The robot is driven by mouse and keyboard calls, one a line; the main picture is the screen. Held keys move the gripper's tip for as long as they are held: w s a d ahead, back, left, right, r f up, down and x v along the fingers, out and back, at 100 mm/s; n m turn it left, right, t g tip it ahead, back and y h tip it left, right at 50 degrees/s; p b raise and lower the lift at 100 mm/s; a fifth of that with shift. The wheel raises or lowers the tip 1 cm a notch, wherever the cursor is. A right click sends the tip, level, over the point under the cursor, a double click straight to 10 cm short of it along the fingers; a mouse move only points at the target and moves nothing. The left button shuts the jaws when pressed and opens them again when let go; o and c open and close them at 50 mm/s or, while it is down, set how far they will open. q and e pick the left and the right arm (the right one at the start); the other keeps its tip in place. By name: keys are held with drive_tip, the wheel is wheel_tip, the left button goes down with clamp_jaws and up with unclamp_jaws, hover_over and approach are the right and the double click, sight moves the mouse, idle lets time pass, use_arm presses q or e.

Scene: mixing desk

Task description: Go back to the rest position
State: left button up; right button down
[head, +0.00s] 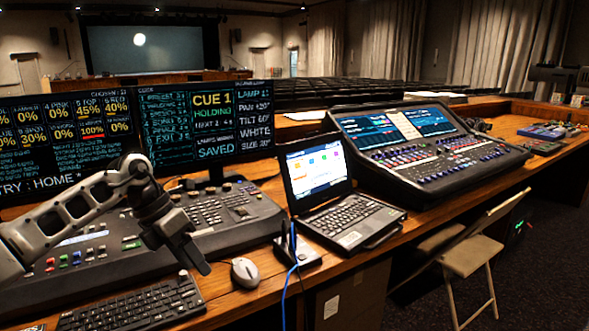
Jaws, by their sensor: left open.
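My left arm comes in from the left edge, and my left gripper (196,264) points down and to the right over the desk. It is open, with nothing seen between its fingers. It appears in front of the lighting console (225,208), a little left of the white mouse (245,271). I cannot tell its exact height above the desk. My right gripper is not in view.
Dark monitors (190,126) stand behind the console. A black keyboard (130,306) lies at the front left. A laptop (350,221), a small box with a blue cable (297,251) and a sound mixer (430,150) stand rightward. A folding chair (470,256) stands before the desk.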

use_arm(q)
drive_tip(key=s+d+f+n+t+h, duration=0.1)
drive_tip(key=s+d+n+t+h, duration=0.15)
drive_tip(key=d+n+h, duration=0.35)
drive_tip(key=s+d+f+n+t+h, duration=0.15)
drive_tip(key=s+d+h, duration=0.25)
drive_tip(key=d, duration=0.4)
drive_tip(key=s+d+f+n+t+h, duration=0.1)
drive_tip(key=s+d+n+t+h, duration=0.1)
drive_tip(key=s+d+n+h, duration=0.35)
drive_tip(key=s+a+f+n+t+y, duration=0.1)
drive_tip(key=a+f+n+t+y, duration=0.4)
drive_tip(key=n, duration=0.5)
drive_tip(key=s+a+f+n+t+y, duration=0.1)
drive_tip(key=a+f+n+t+y, duration=0.3)
drive_tip(key=n+y, duration=0.5)
drive_tip(key=s+a+f+n+g+y, duration=0.3)
drive_tip(key=s+a+f+n+g, duration=0.1)
drive_tip(key=s+f+n, duration=0.5)
drive_tip(key=s+a+f, duration=0.1)
drive_tip(key=s+f, duration=0.1)
drive_tip(key=s, duration=0.1)
drive_tip(key=shift+s+a, duration=0.2)
drive_tip(key=shift+s, duration=0.1)
drive_tip(key=shift+f, duration=0.1)
